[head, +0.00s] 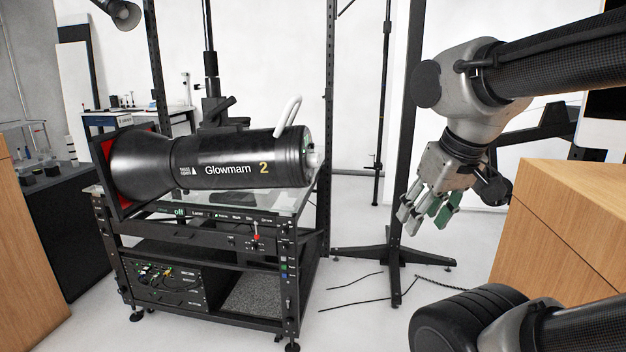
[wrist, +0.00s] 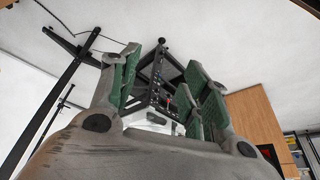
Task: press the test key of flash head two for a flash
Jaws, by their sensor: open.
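Flash head two (head: 232,160) is a black cylinder marked "Glowmarn 2", lying level above the rack at left centre in the head view. Its flared reflector faces left. Its rear end (head: 306,150) faces right, with small green marks and a pale knob; a test key cannot be made out there. My gripper (head: 424,222) hangs in the air to the right of the rear end, lower than it and clearly apart. Its grey fingers with green pads are spread and empty. In the wrist view the fingers (wrist: 165,88) frame part of the rack beyond.
The black equipment rack (head: 225,237) under the head carries labelled panels and a red switch (head: 257,237). A black stand (head: 396,258) with splayed feet and floor cables is behind my gripper. Wooden cabinets (head: 570,215) stand at right. Open floor lies between rack and stand.

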